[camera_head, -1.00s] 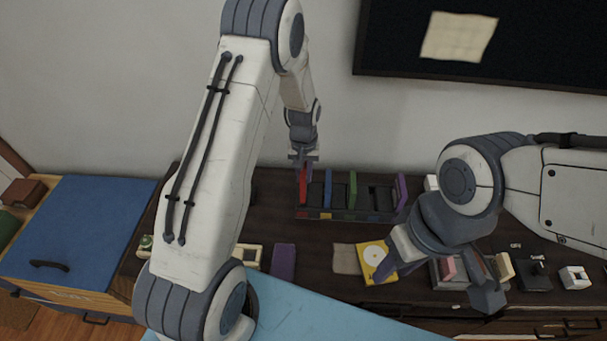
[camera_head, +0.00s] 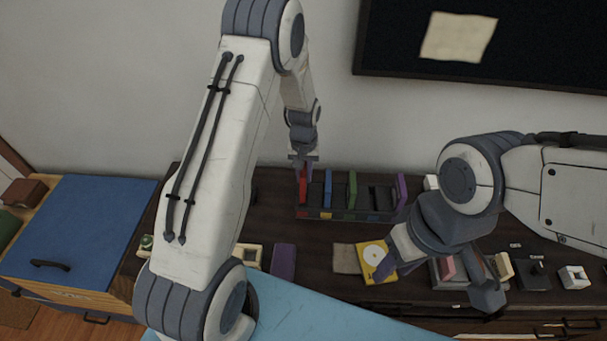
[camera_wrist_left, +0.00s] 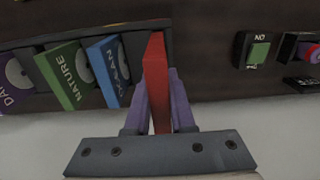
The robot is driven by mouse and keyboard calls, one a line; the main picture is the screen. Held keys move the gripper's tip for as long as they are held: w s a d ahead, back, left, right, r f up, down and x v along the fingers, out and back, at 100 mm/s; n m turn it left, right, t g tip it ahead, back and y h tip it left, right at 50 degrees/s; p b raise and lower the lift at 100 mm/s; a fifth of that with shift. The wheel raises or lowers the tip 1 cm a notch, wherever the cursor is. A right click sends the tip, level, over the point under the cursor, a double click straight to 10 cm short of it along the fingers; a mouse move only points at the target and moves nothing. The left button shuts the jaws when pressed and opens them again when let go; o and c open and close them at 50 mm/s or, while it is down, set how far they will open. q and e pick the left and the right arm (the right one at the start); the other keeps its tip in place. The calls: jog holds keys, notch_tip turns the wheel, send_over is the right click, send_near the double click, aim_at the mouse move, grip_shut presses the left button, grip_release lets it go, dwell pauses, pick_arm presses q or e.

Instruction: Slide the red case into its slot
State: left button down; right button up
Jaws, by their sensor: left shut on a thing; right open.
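The red case (camera_head: 303,186) stands upright at the left end of the dark rack (camera_head: 345,216). My left gripper (camera_head: 303,165) is shut on its upper part. In the left wrist view the red case (camera_wrist_left: 156,70) is between the left gripper's fingers (camera_wrist_left: 160,100), beside the rack's end; how deep it sits is unclear. A blue case (camera_head: 327,187), a green case (camera_head: 351,187) and a purple case (camera_head: 401,190) stand in the rack. A gap lies between green and purple.
A yellow case with a disc (camera_head: 374,254) lies beside the right gripper's left finger. Another purple case (camera_head: 284,261) lies on the dark table (camera_head: 310,268). Small items stand at the right, such as a white box (camera_head: 573,277). The wall is close behind the rack.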

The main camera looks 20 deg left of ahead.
pick_arm(q)
jog(key=shift+f, duration=0.15)
dwell(0.5)
jog(key=shift+f+b, duration=0.3)
jog(key=shift+f, duration=0.05)
jog(key=shift+f+b, duration=1.55)
jog(key=shift+f, duration=0.75)
jog(key=c, duration=0.7)
grip_release()
notch_tip(320, 180, up, 11)
jog(key=shift+f+b, duration=0.2)
jog(key=shift+b, duration=0.4)
